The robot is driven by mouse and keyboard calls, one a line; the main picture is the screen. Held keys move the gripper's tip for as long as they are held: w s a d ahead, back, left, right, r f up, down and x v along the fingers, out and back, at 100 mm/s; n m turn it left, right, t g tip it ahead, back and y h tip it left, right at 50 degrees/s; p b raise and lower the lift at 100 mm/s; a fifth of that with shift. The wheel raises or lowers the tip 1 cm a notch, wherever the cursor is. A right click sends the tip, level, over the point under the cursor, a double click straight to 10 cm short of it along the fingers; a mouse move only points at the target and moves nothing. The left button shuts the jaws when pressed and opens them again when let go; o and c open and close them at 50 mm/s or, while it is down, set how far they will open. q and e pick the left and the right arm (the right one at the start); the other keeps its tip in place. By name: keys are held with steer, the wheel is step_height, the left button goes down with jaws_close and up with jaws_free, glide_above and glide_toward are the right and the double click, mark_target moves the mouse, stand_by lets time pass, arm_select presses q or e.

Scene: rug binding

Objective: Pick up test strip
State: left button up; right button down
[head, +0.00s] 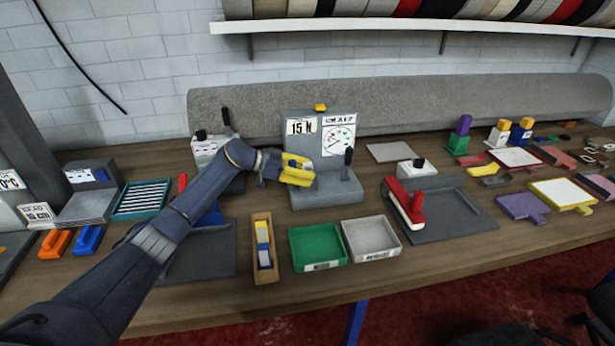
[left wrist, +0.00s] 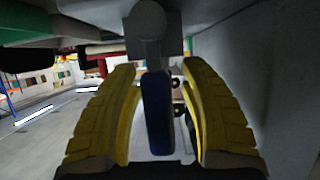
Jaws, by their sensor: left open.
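My left gripper (head: 298,172), with yellow fingers, is at the front of the grey test machine (head: 329,185) in the head view. In the left wrist view the gripper (left wrist: 160,70) is open, its two fingers on either side of a blue test strip (left wrist: 156,112). The strip is upright between them, below a grey clamp-like part (left wrist: 150,28); gaps show at both sides. In the head view the strip is mostly hidden by the gripper. My right gripper is not in view.
A wooden tray (head: 254,219) with several strip-like pieces stands in front, beside a green tray (head: 318,264) and a grey tray (head: 370,255). A red-handled tool (head: 398,200) lies on a dark mat (head: 465,213) to the right. A rolled rug (head: 400,105) lies behind.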

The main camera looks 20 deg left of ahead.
arm_select(q)
steer(key=shift+o, duration=0.3)
steer(key=shift+w+d+f, duration=0.1)
steer(key=shift+d, duration=0.05)
jaws_close()
